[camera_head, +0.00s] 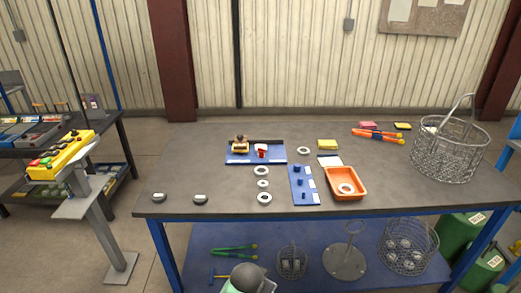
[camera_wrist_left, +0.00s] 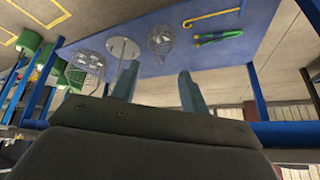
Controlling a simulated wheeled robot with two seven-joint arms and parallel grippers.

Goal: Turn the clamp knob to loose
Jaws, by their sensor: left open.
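On the workbench, a blue fixture plate (camera_head: 232,160) lies left of centre near the back. My right gripper is in neither view.
A wire basket (camera_head: 450,160) stands at the right. The bench's front left is mostly clear. The lower shelf (camera_wrist_left: 150,55) holds baskets and tools.

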